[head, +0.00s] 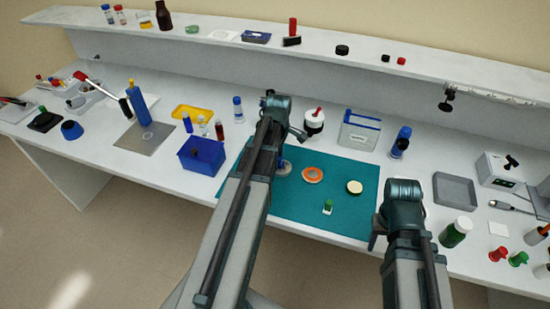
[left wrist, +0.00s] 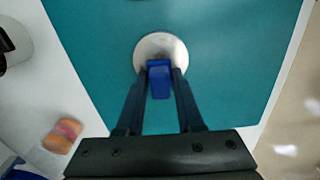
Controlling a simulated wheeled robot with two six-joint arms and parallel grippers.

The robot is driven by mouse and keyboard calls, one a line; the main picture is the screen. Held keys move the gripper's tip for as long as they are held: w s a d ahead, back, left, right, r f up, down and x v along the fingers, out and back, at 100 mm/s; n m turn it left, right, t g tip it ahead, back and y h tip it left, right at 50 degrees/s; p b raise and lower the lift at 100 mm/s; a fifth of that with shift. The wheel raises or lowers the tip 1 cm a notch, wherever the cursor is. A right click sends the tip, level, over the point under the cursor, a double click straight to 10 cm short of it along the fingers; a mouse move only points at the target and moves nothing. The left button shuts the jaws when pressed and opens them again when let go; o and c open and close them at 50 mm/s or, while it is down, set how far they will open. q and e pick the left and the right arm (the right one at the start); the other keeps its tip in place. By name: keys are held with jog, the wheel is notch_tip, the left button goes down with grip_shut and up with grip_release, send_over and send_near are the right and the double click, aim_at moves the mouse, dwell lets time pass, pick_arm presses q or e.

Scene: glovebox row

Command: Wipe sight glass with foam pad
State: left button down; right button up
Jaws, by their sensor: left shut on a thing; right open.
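My left gripper (left wrist: 161,72) is shut on a small blue block (left wrist: 159,82), which looks like the foam pad. A round pale disc (left wrist: 148,42), likely the sight glass, lies on the teal mat directly under the block; I cannot tell whether they touch. In the head view the disc (head: 286,168) shows beside my left arm, which hides most of that gripper. My right gripper (head: 377,228) is open and seems empty, near the mat's right edge; its wrist partly hides it.
The teal mat (head: 290,205) also holds an orange ring (head: 305,174), a cream disc (head: 354,187) and a small green-and-white item (head: 327,207). A blue bin (head: 200,157) stands left of the mat, a clear-sided box (head: 360,132) behind it, and a grey tray (head: 456,190) to the right.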

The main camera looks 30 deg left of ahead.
aim_at(290, 170)
pick_arm(q)
jog(key=shift+d+f, duration=0.1)
jog(key=shift+d, duration=0.9)
jog(key=shift+d, duration=1.35)
jog(key=shift+a, duration=1.5)
jog(key=shift+a, duration=0.1)
